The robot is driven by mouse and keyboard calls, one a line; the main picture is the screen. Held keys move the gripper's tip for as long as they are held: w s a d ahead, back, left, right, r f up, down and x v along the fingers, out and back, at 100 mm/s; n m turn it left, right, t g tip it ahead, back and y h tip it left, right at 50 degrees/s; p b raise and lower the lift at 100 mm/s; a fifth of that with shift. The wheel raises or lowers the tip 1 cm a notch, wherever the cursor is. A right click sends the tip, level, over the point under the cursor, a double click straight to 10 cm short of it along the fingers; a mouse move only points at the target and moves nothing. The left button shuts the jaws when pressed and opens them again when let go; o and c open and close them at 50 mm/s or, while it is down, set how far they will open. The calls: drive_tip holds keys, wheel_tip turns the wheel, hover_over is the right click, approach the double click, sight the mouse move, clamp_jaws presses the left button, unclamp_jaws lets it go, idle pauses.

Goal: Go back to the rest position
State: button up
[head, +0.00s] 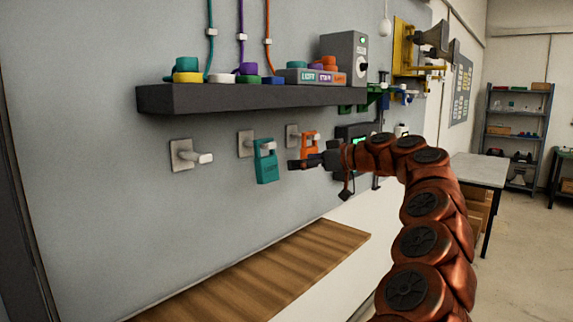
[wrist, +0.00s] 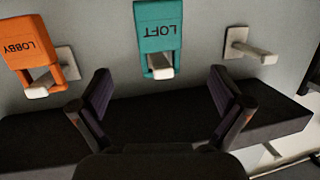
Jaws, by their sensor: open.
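A dark shelf (head: 215,97) above the pegs holds coloured bases, a labelled grey block (head: 312,77) and a grey box (head: 344,57). A wooden ledge (head: 270,265) runs below. A white table (head: 478,170) and shelving (head: 517,125) stand at the right.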

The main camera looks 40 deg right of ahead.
drive_tip(key=s+a+n+g+y, duration=0.2)
drive_tip(key=a+g, duration=0.2)
drive_tip(key=a, duration=1.3)
drive_tip(key=s+a+f+g, duration=0.3)
drive_tip(key=s+a+f, duration=0.1)
drive_tip(key=a, duration=0.4)
drive_tip(key=s+a+f+g, duration=0.2)
drive_tip(key=s+a+f, duration=0.25)
drive_tip(key=a, duration=0.45)
drive_tip(key=s+a+f+m+g+h, duration=0.2)
drive_tip(key=s+a+f+g+h, duration=0.2)
drive_tip(key=s+f, duration=0.9)
drive_tip(key=s+d+f+m+g+h, duration=0.1)
drive_tip(key=s+d+f+m+h, duration=0.1)
drive_tip(key=s+f, duration=0.4)
drive_tip(key=s+d+f+m+g+h, duration=0.2)
drive_tip(key=s+d+f, duration=0.2)
drive_tip(key=s, duration=0.6)
drive_tip(key=shift+s+f, duration=0.35)
drive_tip(key=shift+f, duration=0.6)
